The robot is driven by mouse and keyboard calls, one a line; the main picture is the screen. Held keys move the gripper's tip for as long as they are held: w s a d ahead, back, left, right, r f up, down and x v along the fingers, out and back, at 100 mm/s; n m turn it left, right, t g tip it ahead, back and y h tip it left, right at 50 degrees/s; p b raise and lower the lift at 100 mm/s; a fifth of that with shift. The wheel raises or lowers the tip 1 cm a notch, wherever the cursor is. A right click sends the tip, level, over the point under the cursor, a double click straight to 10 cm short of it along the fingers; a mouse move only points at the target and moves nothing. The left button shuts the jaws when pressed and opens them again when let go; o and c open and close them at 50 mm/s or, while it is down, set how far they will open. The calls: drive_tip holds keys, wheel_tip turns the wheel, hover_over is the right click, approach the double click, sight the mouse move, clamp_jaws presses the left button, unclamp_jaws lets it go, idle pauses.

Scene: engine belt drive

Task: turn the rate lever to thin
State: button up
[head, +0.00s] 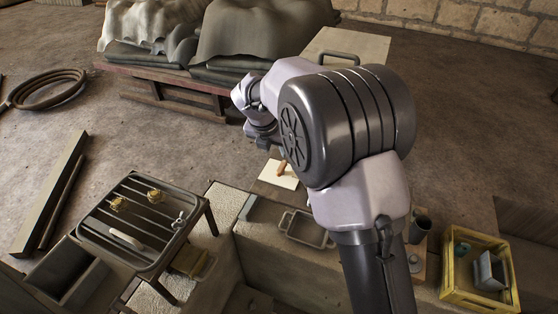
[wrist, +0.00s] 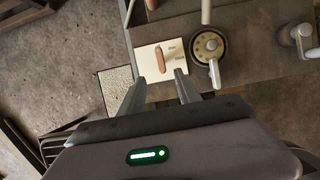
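The rate lever appears to be the small wooden-brown handle (wrist: 161,60) on a pale plate (wrist: 148,63) in the wrist view. It stands nearly upright in the picture, with small dark marks to its right that are too small to read. The handle (head: 283,169) and plate (head: 270,178) also show in the head view, partly covered by my arm. My gripper (wrist: 160,80) is open and empty. Its two fingers point towards the plate, apart from the handle, with the handle between their lines. In the head view the fingers cannot be made out.
A round dial with a pale crank (wrist: 214,73) sits just right of the plate. Another pale handle (wrist: 301,34) is at the far right. A slatted metal table (head: 128,228) stands at left, a yellow crate (head: 450,290) at right. Open floor (head: 170,140) lies behind the table.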

sight(282, 166)
drive_tip(key=b+x, duration=0.2)
drive_tip(key=x, duration=1)
drive_tip(key=shift+f+b, duration=0.15)
drive_tip(key=shift+b, duration=0.15)
clamp_jaws()
